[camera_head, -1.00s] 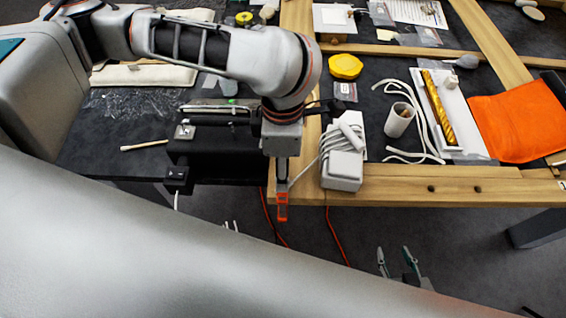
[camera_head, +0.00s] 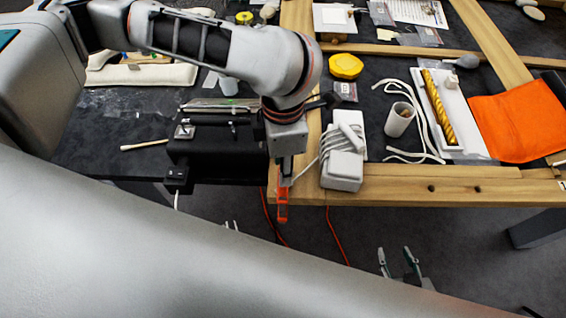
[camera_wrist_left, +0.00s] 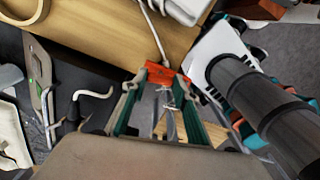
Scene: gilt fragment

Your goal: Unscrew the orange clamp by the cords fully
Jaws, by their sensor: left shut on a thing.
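The orange clamp (camera_head: 283,203) hangs at the front edge of the wooden frame, just left of the white box wound with cords (camera_head: 342,165). My left gripper (camera_head: 286,180) points down at the clamp from above. In the left wrist view the clamp's orange end (camera_wrist_left: 158,74) lies at the tips of the green-and-grey fingers (camera_wrist_left: 160,92), and the gripper is shut on it. The clamp's screw thread cannot be made out. My right gripper (camera_head: 395,252) is low at the front, away from the clamp, with its fingers apart and empty.
A black case (camera_head: 215,150) lies close left of the clamp. A white cup (camera_head: 399,120), a pale cord and an orange cloth (camera_head: 522,120) lie to the right. Orange cables (camera_head: 336,240) run below the edge.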

